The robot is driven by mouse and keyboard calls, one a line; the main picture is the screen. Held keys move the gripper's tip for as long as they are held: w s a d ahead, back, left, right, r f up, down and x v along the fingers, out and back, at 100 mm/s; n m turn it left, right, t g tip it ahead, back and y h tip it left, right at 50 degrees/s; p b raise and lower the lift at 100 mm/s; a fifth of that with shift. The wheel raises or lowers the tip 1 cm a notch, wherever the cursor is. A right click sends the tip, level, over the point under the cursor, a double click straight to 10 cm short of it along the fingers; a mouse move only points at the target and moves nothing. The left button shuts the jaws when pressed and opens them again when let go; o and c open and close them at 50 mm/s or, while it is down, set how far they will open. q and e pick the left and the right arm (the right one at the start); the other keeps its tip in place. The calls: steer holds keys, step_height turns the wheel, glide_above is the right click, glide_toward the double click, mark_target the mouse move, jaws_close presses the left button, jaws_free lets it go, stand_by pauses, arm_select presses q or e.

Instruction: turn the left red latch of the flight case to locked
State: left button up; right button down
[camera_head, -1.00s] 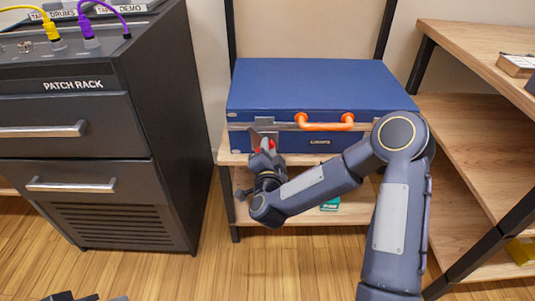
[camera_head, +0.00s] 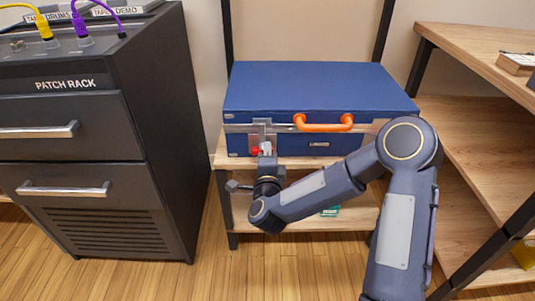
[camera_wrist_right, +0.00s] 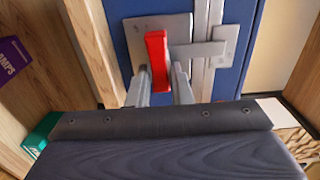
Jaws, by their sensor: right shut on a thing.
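The blue flight case (camera_head: 310,88) lies closed on a wooden shelf, its front facing me. Its left red latch (camera_head: 256,151) is on a metal plate at the front left. My right gripper (camera_head: 265,153) is at this latch, in front of the case. In the right wrist view the red latch lever (camera_wrist_right: 157,58) lies between the two fingers of my right gripper (camera_wrist_right: 161,88), which is shut on it. The fingers partly hide the latch in the head view. My left gripper is not in view.
An orange handle (camera_head: 323,123) is at the middle of the case front, right of the latch. My right arm hides the case's front right. A black patch rack (camera_head: 85,140) stands at left, wooden shelving (camera_head: 475,150) at right. A green item (camera_head: 330,211) lies on the lower shelf.

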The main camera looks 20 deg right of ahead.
steer(key=shift+a+f, duration=0.1)
steer(key=shift+a, duration=0.05)
steer(key=c, duration=1.3)
jaws_free()
steer(key=p+v, duration=0.1)
steer(key=v, duration=0.7)
steer(key=shift+p, duration=0.35)
steer(key=shift+w, duration=0.1)
